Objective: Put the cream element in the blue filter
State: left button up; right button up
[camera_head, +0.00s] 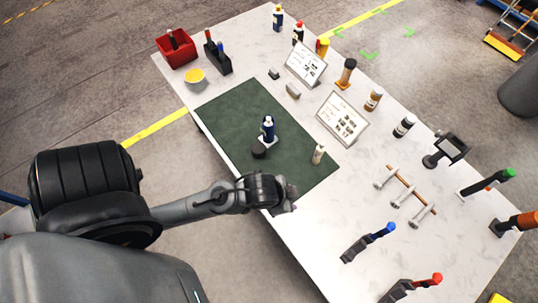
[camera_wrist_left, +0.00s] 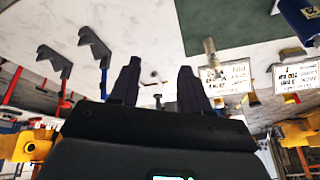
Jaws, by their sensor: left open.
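The blue filter (camera_head: 268,127) stands on a small light base on the dark green mat (camera_head: 225,118). A black round piece (camera_head: 258,151) is beside its foot. Part of a blue body, apparently the filter (camera_wrist_left: 302,20), shows at the top right of the left wrist view. The cream element (camera_head: 318,154) stands upright near the mat's right edge; it also shows in the left wrist view (camera_wrist_left: 210,48). My left gripper (camera_wrist_left: 159,68) is open and empty, apart from the element. In the head view it is at the table's front edge, its fingers partly hidden.
A red bin (camera_head: 176,48), a yellow-filled bowl (camera_head: 195,78) and a dark caddy (camera_head: 217,57) stand at the far left. Two sign boards (camera_head: 343,118) stand behind the mat. Holders with blue-tipped (camera_head: 368,242) and red-tipped (camera_head: 411,288) tools are at the front right.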

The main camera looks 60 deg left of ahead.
pick_arm(q)
jog(key=s+a, duration=0.1)
jog(key=s+a+n+g, duration=0.1)
jog(key=s, duration=0.1)
jog(key=s+n, duration=0.1)
jog(key=s, duration=0.1)
jog(key=shift+a, duration=0.4)
jog(key=shift+w, duration=0.1)
notch_tip(320, 180, up, 6)
jog(key=p, duration=0.6)
